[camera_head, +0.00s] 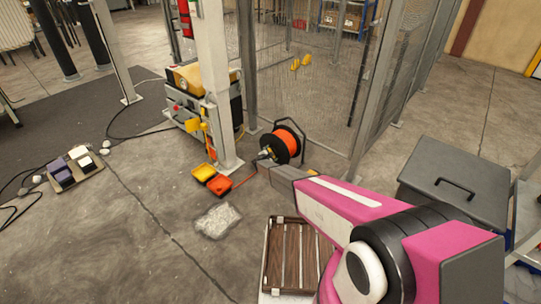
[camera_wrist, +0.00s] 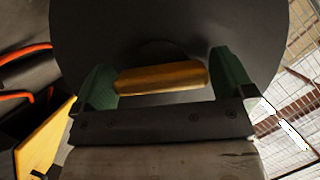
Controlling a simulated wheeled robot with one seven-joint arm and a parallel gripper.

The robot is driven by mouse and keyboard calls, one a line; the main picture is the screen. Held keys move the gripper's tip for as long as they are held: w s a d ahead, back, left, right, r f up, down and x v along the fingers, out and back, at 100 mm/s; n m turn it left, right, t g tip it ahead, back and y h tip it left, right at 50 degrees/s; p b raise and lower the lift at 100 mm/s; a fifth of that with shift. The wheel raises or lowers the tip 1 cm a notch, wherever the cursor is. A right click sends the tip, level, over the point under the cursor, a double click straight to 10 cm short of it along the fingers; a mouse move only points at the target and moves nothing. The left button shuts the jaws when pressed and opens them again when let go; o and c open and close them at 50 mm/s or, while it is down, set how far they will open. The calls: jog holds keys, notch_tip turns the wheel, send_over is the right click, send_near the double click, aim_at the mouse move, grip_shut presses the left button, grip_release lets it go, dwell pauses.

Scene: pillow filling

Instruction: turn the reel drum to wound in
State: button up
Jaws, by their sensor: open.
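The reel drum (camera_head: 282,145) stands on the floor by the fence post in the head view, with orange cable wound on it and a black frame. My gripper (camera_head: 268,156) is at its near left side, small and partly merged with the reel in that view. In the wrist view the dark round face of the drum (camera_wrist: 165,25) fills the upper middle. My gripper (camera_wrist: 160,85) is open there, its two green fingers on either side of a tan handle (camera_wrist: 162,79). The handle lies crosswise between them; I cannot tell whether either finger touches it.
A mesh fence (camera_head: 310,85) stands behind the reel, and a white post (camera_head: 215,80) stands to its left. Yellow and orange trays (camera_head: 219,185) lie on the floor nearby. A slatted wooden crate (camera_head: 283,257) and a grey lidded box (camera_head: 455,180) are nearer.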

jog(key=v, duration=1)
jog(key=shift+s, duration=0.25)
jog(key=shift+a+r, duration=0.1)
jog(key=shift+a, duration=0.05)
